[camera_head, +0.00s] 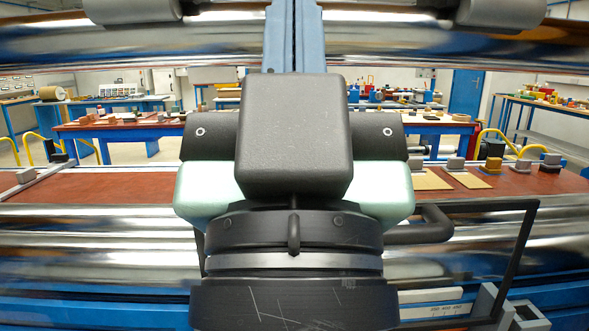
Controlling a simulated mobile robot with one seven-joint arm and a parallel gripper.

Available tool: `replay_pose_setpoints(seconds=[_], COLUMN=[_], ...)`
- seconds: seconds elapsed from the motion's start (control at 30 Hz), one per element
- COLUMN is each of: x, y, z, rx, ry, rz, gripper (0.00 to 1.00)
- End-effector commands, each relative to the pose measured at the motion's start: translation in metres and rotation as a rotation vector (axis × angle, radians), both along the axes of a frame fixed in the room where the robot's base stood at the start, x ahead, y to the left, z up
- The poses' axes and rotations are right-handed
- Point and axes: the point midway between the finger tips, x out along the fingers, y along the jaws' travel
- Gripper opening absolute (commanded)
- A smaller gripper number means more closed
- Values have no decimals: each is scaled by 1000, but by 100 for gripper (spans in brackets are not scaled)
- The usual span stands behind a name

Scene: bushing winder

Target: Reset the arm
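My arm (295,140) fills the middle of the camera_head view. A dark block stands in front of a pale green housing, above a black round joint with a silver ring. I cannot make out my gripper or its fingers, so I cannot tell whether they hold anything. The arm hides the middle of the scene behind it.
Long shiny metal rollers (100,245) cross the view low down, with others across the top. Behind the arm runs a red-brown table (545,184) with several small blocks and tan sheets. A black bar frame (522,250) stands at lower right. Workbenches stand farther back.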

Motion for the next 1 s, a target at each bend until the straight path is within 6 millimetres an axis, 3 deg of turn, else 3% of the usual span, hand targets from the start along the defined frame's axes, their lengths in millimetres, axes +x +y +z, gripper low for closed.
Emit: replay_pose_setpoints(seconds=[0.03,0.3,0.4,0.6,1.0], x=[0,1,0,1,0], y=[0,0,0,0,0], z=[33,114,135,154,152], rx=[0,-1,-1,-1,-1], ry=[0,1,1,1,0], rz=[0,0,0,0,0], gripper=[0,0,0,0,0])
